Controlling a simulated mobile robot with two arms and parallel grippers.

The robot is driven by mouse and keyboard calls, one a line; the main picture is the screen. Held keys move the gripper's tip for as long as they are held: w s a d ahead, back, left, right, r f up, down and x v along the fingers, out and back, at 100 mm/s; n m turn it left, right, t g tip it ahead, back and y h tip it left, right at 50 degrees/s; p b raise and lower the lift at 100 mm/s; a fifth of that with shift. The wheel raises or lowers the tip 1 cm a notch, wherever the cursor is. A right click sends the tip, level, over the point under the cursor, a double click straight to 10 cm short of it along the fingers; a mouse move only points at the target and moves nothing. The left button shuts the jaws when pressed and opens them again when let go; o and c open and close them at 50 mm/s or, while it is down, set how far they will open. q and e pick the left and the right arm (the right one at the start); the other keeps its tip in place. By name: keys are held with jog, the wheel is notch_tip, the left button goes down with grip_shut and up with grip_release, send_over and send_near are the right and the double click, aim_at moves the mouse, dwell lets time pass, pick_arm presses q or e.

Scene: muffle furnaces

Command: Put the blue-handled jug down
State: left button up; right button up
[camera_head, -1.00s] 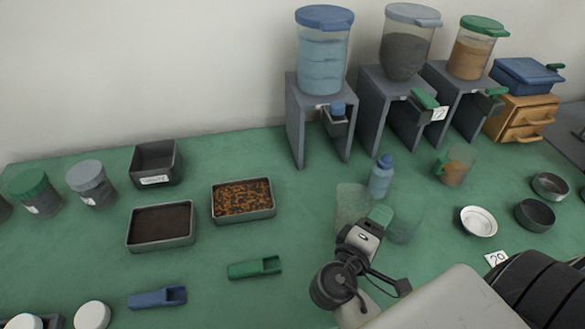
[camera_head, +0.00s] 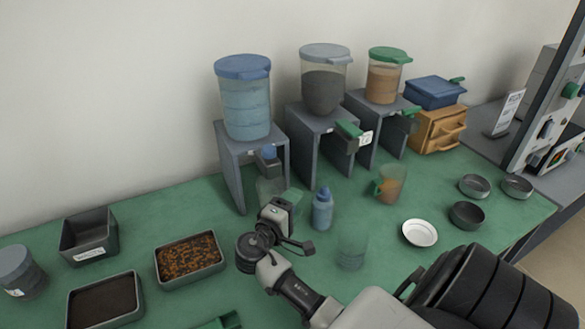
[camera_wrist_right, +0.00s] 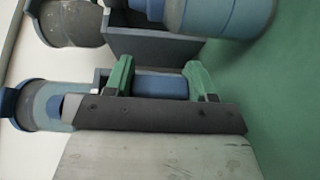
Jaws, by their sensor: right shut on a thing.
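My right gripper (camera_head: 279,210) is in front of the left dispenser, the one with the blue lid. It is shut on a clear jug (camera_head: 268,190), held under or just in front of the dispenser's spout; the gripper partly hides it. In the right wrist view the gripper (camera_wrist_right: 160,85) has green fingertips on both sides of a blue part, the jug's handle (camera_wrist_right: 160,86). The jug looks roughly upright. I cannot tell whether its base touches the table.
A blue bottle (camera_head: 322,210) and another clear vessel (camera_head: 352,250) stand right of my gripper. A green-handled jug (camera_head: 391,182) is farther right. A white dish (camera_head: 420,233) and dark bowls lie beyond. A tray of brown grains (camera_head: 190,262) is at left.

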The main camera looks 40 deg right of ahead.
notch_tip(320, 180, down, 3)
jog(key=shift+f, duration=0.2)
jog(key=shift+w+f, duration=0.1)
jog(key=shift+f, duration=0.1)
jog(key=o, duration=0.9)
jog(key=shift+a, duration=0.2)
jog(key=p+v, duration=0.1)
jog(key=v, duration=0.6)
